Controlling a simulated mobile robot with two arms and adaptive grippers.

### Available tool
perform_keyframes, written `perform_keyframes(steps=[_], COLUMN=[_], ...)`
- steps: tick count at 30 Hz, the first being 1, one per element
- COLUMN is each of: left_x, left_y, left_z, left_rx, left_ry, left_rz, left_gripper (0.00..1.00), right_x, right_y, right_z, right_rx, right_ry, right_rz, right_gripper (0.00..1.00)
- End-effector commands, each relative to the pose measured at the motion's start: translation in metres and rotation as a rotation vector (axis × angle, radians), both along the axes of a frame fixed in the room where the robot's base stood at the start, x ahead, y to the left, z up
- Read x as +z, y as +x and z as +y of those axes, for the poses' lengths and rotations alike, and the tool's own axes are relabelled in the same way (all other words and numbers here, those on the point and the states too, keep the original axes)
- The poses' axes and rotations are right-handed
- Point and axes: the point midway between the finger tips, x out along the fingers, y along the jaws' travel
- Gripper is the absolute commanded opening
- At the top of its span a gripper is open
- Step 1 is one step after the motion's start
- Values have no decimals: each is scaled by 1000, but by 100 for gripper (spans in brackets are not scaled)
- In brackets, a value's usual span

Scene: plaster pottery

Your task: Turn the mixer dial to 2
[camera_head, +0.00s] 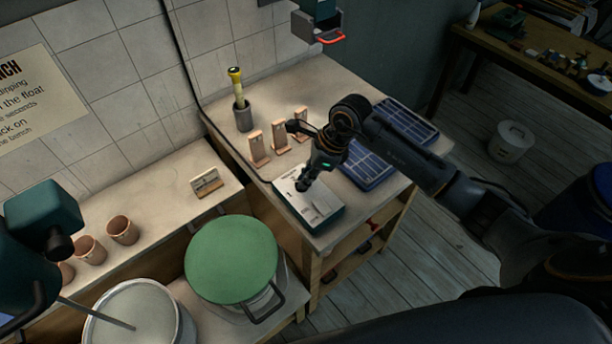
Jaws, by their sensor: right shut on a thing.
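The control box (325,212) with a pale, marked top and dark green sides sits at the front corner of the bench. My right gripper (303,184) reaches down over the upper left part of its top. It is shut on a small dark part there, which appears to be the dial; the fingers mostly hide it, and its setting cannot be read. A teal mixer (40,222) stands at the left, its thin rod slanting into a white bucket (178,322). My left gripper is not in view.
Several wooden stands (259,148) and a grey cup (243,116) with a yellow tool are behind the box. Blue divided trays (368,168) lie close to my right arm. A green-lidded bucket (232,258) is left of the bench. Terracotta cups (123,230) line the ledge.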

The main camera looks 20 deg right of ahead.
Motion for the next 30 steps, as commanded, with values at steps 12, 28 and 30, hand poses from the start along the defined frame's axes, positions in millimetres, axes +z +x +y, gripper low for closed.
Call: perform_keyframes(steps=[12,28,30], left_x=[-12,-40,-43], left_y=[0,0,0], left_z=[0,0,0], left_rx=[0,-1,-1], left_ry=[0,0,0], left_rz=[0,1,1], left_gripper=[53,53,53], right_x=[-1,-2,-1], right_y=[-2,-5,-5], right_z=[0,5,5], right_rx=[-189,-655,-706], right_ry=[-1,1,0], right_rz=[-3,-4,-4], right_gripper=[0,0,0])
